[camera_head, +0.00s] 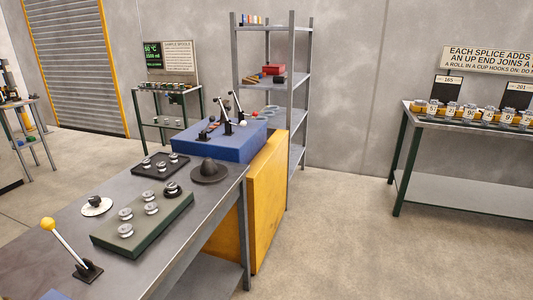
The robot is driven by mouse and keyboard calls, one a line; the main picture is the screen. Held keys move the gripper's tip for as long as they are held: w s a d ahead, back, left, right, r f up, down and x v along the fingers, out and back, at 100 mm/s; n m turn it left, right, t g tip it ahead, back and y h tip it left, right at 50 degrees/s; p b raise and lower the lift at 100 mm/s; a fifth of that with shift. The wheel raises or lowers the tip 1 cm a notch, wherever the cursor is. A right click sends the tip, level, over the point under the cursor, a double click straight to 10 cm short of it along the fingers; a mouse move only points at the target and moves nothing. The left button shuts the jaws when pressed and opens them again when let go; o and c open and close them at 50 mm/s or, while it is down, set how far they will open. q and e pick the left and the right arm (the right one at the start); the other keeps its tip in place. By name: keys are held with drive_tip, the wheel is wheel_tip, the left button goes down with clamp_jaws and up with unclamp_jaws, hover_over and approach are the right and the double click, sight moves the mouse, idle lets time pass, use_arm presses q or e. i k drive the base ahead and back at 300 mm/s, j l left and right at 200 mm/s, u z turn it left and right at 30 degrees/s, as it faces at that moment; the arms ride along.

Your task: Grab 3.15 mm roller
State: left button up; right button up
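Several silver spool-shaped rollers (125,231) stand on a green tray (163,221) on the grey workbench. One at the tray's far end (171,187) sits on or in a dark round piece. More small silver rollers (146,162) stand on a dark tray (178,165) farther back on the same bench. No size marks can be read on any roller, so I cannot tell which is 3.15 mm. Neither of my grippers is in view.
The workbench (220,203) also holds a yellow-knobbed lever (65,242), a white disc (97,209), a dark hat-shaped piece (208,172) and a blue machine (210,142) with levers. A shelf rack (290,90) stands behind. A table (440,124) with numbered cups stands right, across clear floor.

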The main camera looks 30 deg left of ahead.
sight(172, 188)
drive_tip(key=i+u, duration=0.4)
drive_tip(key=i+l+u, duration=0.1)
drive_tip(key=i+u, duration=0.3)
drive_tip(key=i+l+u, duration=0.15)
drive_tip(key=u, duration=0.25)
drive_tip(key=i+l, duration=0.05)
drive_tip(key=i, duration=0.05)
